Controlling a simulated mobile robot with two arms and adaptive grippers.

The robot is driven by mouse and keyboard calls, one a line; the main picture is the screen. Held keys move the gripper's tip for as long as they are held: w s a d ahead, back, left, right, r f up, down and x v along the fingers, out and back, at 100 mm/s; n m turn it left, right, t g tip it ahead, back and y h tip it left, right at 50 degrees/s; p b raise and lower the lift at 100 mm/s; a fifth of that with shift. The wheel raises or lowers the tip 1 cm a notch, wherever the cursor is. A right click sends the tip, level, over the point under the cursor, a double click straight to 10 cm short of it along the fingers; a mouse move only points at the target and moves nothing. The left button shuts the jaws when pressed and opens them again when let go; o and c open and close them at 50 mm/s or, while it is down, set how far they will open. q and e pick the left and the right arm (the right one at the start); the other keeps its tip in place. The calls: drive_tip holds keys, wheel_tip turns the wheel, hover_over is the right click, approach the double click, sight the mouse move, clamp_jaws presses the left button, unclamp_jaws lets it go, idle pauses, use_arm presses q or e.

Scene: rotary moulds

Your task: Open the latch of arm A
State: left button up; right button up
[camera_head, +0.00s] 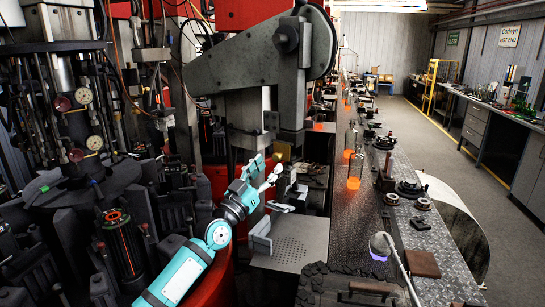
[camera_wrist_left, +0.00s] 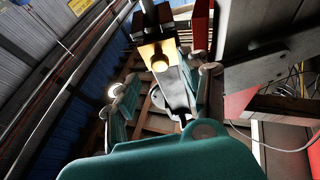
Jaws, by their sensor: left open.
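The large grey arm of the machine (camera_head: 255,55) reaches over from the upper middle of the head view; I see no letter on it. A small brass-coloured block (camera_head: 283,152) sits at its lower end, probably the latch. In the left wrist view, a brass-coloured plate with a round knob (camera_wrist_left: 160,62) shows between and beyond my fingers. My left gripper (camera_head: 268,166) is open and empty, just below and left of the block in the head view. It also shows in the left wrist view (camera_wrist_left: 168,80), fingers spread on either side. I cannot tell any contact. My right gripper is out of view.
A perforated metal plate (camera_head: 288,250) lies below my gripper. A conveyor (camera_head: 350,215) with glowing orange glass (camera_head: 354,182) runs to the right. Dense machinery with gauges (camera_head: 84,96) stands at the left. The floor aisle (camera_head: 440,150) at far right is clear.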

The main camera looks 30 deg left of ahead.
sight(275, 158)
use_arm(q)
drive_tip(key=shift+x, duration=1.6)
clamp_jaws()
